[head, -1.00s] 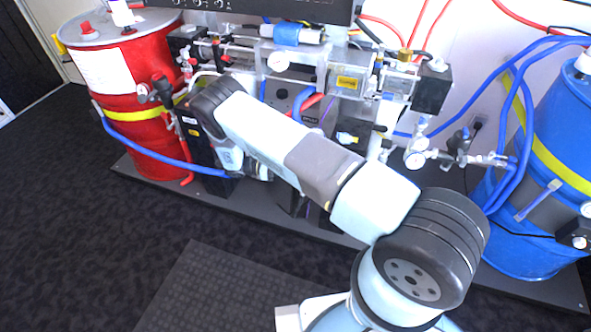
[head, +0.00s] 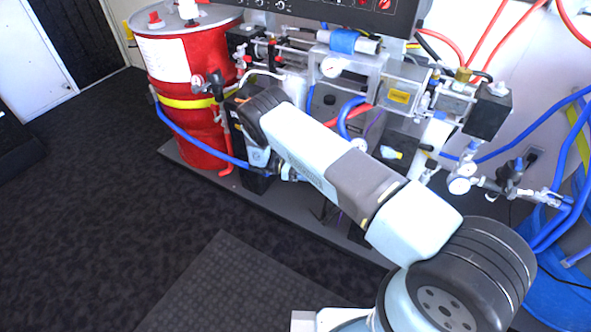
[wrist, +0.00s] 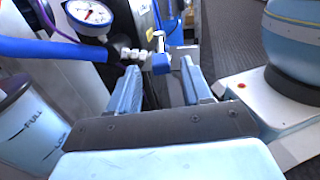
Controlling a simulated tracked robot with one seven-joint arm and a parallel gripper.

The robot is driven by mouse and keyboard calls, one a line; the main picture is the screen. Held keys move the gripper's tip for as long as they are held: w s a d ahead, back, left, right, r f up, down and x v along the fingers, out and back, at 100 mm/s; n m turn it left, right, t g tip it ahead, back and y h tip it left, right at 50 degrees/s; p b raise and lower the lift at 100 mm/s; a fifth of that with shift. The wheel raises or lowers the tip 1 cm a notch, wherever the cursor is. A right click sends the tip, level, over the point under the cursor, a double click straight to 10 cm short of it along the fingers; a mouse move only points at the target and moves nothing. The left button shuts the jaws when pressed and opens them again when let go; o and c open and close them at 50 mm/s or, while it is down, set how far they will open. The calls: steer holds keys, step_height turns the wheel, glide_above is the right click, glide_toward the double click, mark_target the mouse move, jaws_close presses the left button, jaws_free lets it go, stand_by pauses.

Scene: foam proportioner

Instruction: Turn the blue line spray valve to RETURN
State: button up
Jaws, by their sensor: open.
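A valve with a small blue handle (wrist: 161,64) sits on silver fittings (wrist: 130,54) at the end of a thick blue hose (wrist: 55,49) in the wrist view. I cannot read any RETURN marking. My gripper (wrist: 162,78) is open, with its two light blue fingers apart. The blue handle shows between and just beyond the fingertips; I cannot tell if a finger touches it. In the head view my arm reaches toward the lower left of the proportioner (head: 400,90), and it hides the fingers and the valve.
A red drum (head: 180,70) with a blue hose (head: 195,147) stands left of my arm. Dark floor (head: 110,200) in front is open.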

steer(key=v, duration=0.7)
steer(key=shift+a, duration=0.2)
steer(key=shift+c, duration=0.5)
